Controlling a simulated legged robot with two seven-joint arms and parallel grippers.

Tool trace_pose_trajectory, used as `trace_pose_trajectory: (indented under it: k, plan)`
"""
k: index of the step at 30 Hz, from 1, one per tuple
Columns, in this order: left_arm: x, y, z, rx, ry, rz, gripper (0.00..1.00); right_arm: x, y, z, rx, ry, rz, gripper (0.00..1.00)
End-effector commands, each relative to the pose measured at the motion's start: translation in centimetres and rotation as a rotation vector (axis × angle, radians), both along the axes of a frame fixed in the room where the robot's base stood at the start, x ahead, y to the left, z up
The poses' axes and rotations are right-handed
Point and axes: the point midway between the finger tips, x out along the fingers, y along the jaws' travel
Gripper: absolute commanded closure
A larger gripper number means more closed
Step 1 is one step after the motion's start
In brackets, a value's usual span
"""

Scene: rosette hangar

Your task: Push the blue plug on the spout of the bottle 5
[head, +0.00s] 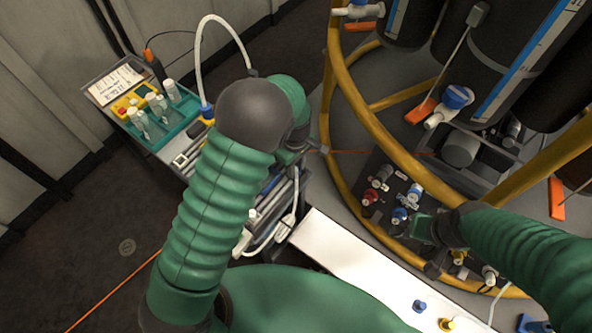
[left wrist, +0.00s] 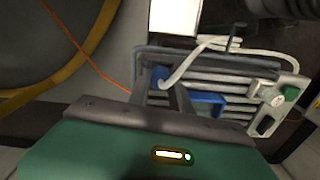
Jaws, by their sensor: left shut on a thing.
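My left gripper (left wrist: 162,88) is shut on a small blue piece (left wrist: 159,75), which looks like a plug. In the head view this gripper (head: 308,150) is above the cart's right edge, and the piece is hidden. The large dark bottle (head: 510,75) at upper right has a white spout (head: 436,119) with a blue top (head: 456,96). I see no number, so I cannot tell which bottle is 5. My right gripper (head: 428,247) is low over the dark valve panel, well below that spout. Its fingertips are unclear.
A yellow ring frame (head: 340,75) stands between my left gripper and the bottles. A cart with a teal vial rack (head: 178,118) and a looped white hose (head: 232,36) is at left. An orange cord (left wrist: 85,48) runs by the left fingers. A white board (head: 345,262) lies in front.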

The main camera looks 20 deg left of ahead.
Motion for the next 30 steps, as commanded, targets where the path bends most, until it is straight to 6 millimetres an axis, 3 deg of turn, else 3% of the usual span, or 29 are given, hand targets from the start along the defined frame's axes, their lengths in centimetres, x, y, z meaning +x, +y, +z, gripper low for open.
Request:
trace_pose_trajectory:
  k: [8,14,30]
  plan:
    - [0.0,0.0,1.1,-0.001,-0.002,-0.001,1.00,0.0,0.0,0.4,0.000,0.000,0.000,0.64]
    - [-0.2,-0.1,4.1,-0.002,0.000,-0.001,1.00,0.0,0.0,1.3,0.000,0.000,0.000,0.64]
    - [-11.1,-1.3,4.7,-0.002,0.001,-0.002,1.00,0.0,0.0,2.4,0.000,0.000,0.000,0.64]
